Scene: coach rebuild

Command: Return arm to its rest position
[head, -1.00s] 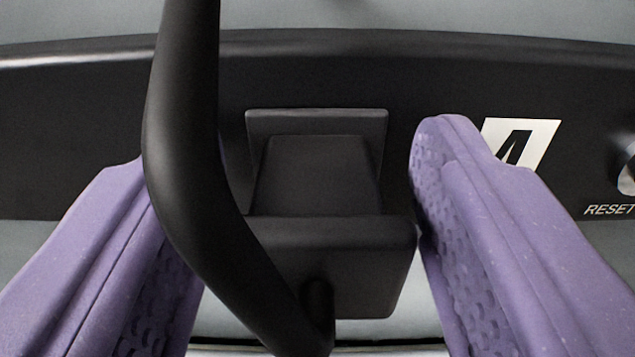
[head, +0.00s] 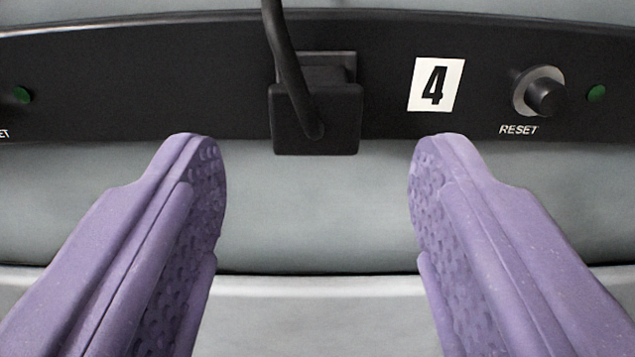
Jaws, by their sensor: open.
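My gripper (head: 316,150) shows as two purple fingers with dimpled inner pads, spread wide and empty in the head view. A black plug (head: 316,118) with a thick black cable (head: 284,50) sits against the dark panel (head: 180,85), just beyond and between the fingertips. The fingers are apart from the plug. The cable rises from the plug out of the top of the picture. The rest of my arm is not in view.
A white label marked 4 (head: 436,84) is right of the plug. Farther right are a RESET knob (head: 540,92) and a green light (head: 596,93). Another green light (head: 22,95) is at the far left. A pale grey surface (head: 316,200) lies below the panel.

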